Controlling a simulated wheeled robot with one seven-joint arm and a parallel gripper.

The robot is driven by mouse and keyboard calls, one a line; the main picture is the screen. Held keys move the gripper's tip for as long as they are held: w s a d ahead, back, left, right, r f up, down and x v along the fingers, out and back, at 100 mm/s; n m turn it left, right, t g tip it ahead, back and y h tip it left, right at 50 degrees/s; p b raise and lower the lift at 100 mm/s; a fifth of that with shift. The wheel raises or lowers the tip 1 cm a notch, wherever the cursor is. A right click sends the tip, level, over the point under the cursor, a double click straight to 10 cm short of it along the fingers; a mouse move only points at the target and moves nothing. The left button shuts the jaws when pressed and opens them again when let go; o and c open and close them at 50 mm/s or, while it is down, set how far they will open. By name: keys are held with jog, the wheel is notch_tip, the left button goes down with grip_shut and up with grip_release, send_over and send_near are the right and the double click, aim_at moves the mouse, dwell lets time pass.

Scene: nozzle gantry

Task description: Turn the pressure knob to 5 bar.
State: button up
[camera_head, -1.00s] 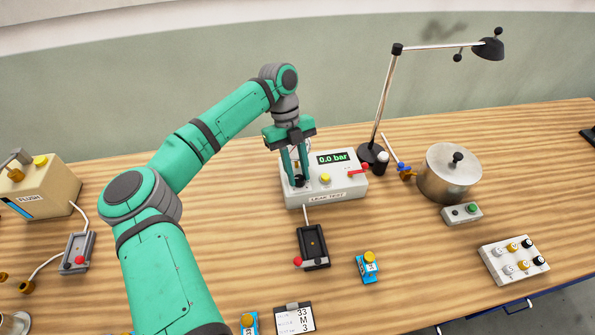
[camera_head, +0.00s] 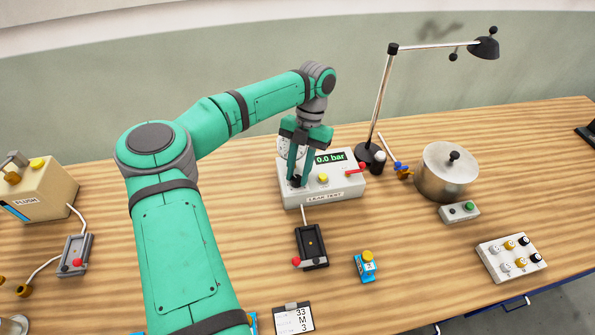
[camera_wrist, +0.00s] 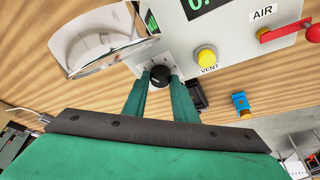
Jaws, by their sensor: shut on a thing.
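The pressure knob (camera_wrist: 159,76) is a black round knob with a pale mark, on the face of the white leak-test box (camera_head: 346,191). In the wrist view my gripper (camera_wrist: 160,82) has its two green fingers on either side of the knob, shut on it. In the head view my gripper (camera_head: 300,181) comes down onto the left part of the box, and its fingers largely hide the knob. The display (camera_head: 330,157) reads 0.0 bar. A round gauge (camera_wrist: 105,40) stands by the knob; its dial cannot be read.
A yellow VENT button (camera_head: 323,179) and a red AIR lever (camera_head: 355,171) sit right of the knob. A black fixture tray (camera_head: 311,246) lies in front. A lamp (camera_head: 377,110) and a metal pot (camera_head: 447,173) stand to the right.

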jog(key=m, duration=0.2)
jog(key=m+y, duration=0.1)
jog(key=m, duration=0.1)
jog(key=m+t, duration=0.1)
jog(key=shift+s+d+m+y, duration=0.1)
jog(key=shift+s+m+y, duration=0.15)
jog(key=shift+m+y, duration=0.15)
jog(key=m+t, duration=0.1)
jog(key=m, duration=0.2)
jog(key=m+t, duration=0.1)
jog(key=m, duration=0.2)
jog(key=shift+s+t+y, duration=0.2)
jog(key=shift+t+y, duration=0.1)
jog(key=shift+y, duration=0.1)
jog(key=m+t, duration=0.1)
jog(key=m, duration=0.2)
jog(key=m+t, duration=0.1)
jog(key=m, duration=0.2)
jog(key=shift+s+h, duration=0.2)
jog(key=shift+h, duration=0.1)
jog(key=m+t, duration=0.1)
jog(key=m, duration=0.2)
jog(key=m+t+h, duration=0.1)
jog(key=m, duration=0.2)
jog(key=shift+a, duration=0.2)
jog(key=o, duration=1)
jog(key=shift+d+r, duration=0.1)
jog(key=shift+d, duration=0.05)
